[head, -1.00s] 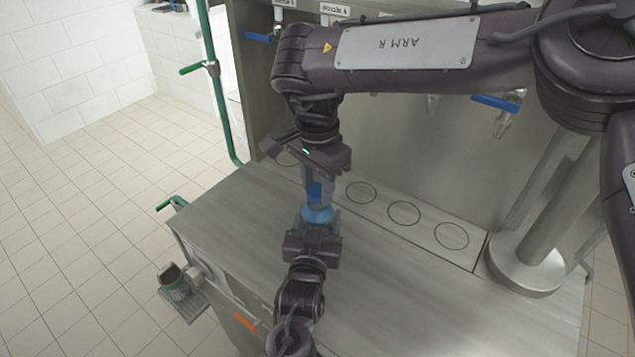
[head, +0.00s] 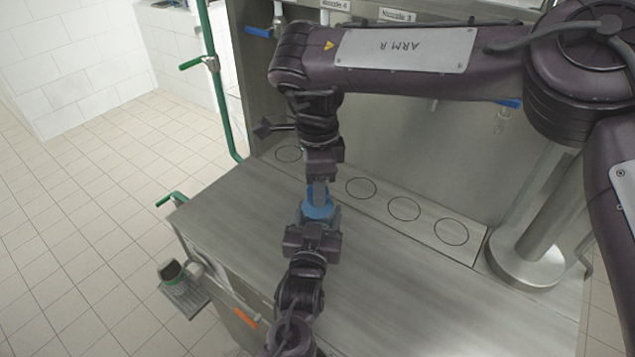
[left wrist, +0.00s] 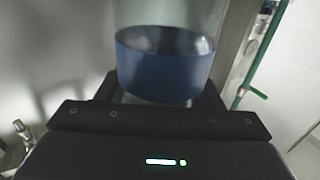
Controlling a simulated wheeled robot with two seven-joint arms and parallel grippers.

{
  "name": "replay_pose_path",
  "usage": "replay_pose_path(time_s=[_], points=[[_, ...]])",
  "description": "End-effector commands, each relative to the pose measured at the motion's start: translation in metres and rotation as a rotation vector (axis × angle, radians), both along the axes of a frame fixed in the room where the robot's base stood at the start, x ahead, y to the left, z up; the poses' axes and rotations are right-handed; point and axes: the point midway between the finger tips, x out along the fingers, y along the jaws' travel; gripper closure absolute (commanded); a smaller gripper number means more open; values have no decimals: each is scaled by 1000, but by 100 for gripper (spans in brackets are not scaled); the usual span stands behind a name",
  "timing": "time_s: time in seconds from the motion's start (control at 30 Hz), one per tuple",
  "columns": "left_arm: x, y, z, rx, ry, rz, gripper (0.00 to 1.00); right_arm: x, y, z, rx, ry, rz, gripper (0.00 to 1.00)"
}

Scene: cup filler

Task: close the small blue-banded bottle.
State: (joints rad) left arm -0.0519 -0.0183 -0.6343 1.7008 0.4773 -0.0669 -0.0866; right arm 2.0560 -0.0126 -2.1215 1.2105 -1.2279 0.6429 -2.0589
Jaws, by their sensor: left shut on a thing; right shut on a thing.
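The small blue-banded bottle (head: 317,211) is upright over the counter. The left wrist view shows its clear wall and wide blue band (left wrist: 165,68) close up between the fingers. My left gripper (head: 318,222) comes from the near side and is shut on the bottle. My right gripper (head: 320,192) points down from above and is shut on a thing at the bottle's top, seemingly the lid. The fingers mostly hide that thing, so I cannot tell how it sits on the bottle's mouth.
The steel counter (head: 400,285) is bare to the right of my left arm. Ring-marked places (head: 404,208) run along its back under blue-levered nozzles (head: 508,103). A dark cup with a green band (head: 172,272) stands on a small side tray (head: 190,298) at the left.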

Motion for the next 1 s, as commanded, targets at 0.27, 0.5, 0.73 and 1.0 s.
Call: replay_pose_path(time_s=[0.27, 0.5, 0.73, 1.0], points=[[0, 0, 0, 1, 1, 0, 100, 0, 1, -1, 3, 3, -734, 84], [0, 0, 0, 1, 1, -1, 100, 1, -1, 0, 2, -1, -1329, 84], [0, 0, -1, 1, 1, -1, 100, 2, -1, 0, 2, -2, -1856, 84], [0, 0, -1, 1, 1, 0, 100, 1, -1, 0, 2, -1, -2415, 84]])
